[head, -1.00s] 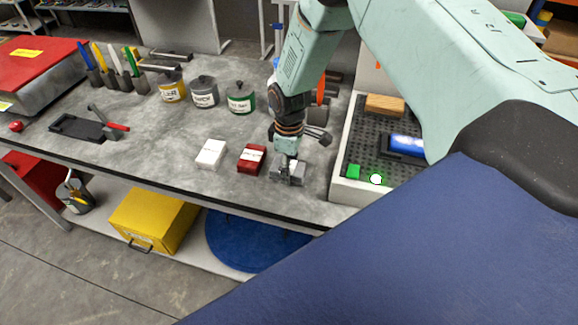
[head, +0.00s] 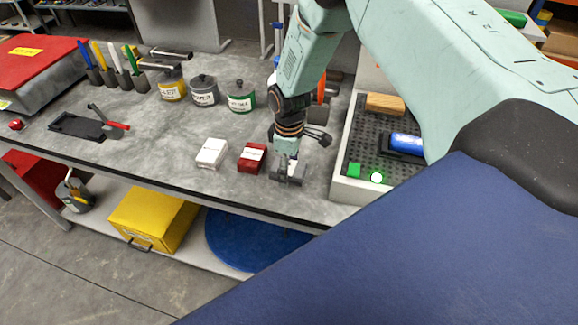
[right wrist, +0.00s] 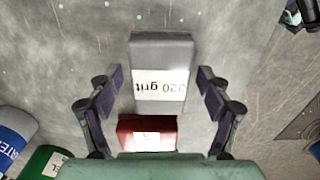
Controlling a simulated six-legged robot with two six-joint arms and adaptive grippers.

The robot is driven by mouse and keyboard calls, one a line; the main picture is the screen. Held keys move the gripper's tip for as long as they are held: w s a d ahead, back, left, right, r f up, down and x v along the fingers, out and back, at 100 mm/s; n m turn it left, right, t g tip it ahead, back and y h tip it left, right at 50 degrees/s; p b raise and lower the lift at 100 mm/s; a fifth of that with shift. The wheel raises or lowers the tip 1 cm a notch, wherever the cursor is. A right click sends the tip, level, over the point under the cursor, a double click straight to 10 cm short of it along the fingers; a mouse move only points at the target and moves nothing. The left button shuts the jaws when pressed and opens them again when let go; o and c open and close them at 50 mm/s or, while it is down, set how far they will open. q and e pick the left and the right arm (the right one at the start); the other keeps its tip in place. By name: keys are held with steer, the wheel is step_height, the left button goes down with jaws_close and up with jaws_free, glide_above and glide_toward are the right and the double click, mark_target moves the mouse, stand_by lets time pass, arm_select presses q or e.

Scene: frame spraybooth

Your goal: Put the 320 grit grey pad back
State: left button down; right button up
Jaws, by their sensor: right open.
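The grey pad (right wrist: 160,52) lies on the bench with its white "320 grit" label upside down in the right wrist view. My right gripper (right wrist: 160,92) is open, with one finger on each side of the pad's labelled end and a visible gap on both sides. In the head view my right gripper (head: 289,172) points down over the pad and largely hides it. The red pad (head: 251,157) lies just left of it and also shows in the right wrist view (right wrist: 147,133). My left gripper is not in view.
A white pad (head: 211,153) lies left of the red one. A white-rimmed tray (head: 338,165) with a black perforated floor stands close on the right, holding a wooden block (head: 384,104) and a blue item (head: 406,143). Labelled pots (head: 241,98) stand behind.

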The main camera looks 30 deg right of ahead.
mark_target(290, 166)
step_height(290, 166, up, 12)
steer(key=shift+r, duration=0.2)
stand_by(0.4)
steer(key=shift+d, duration=0.1)
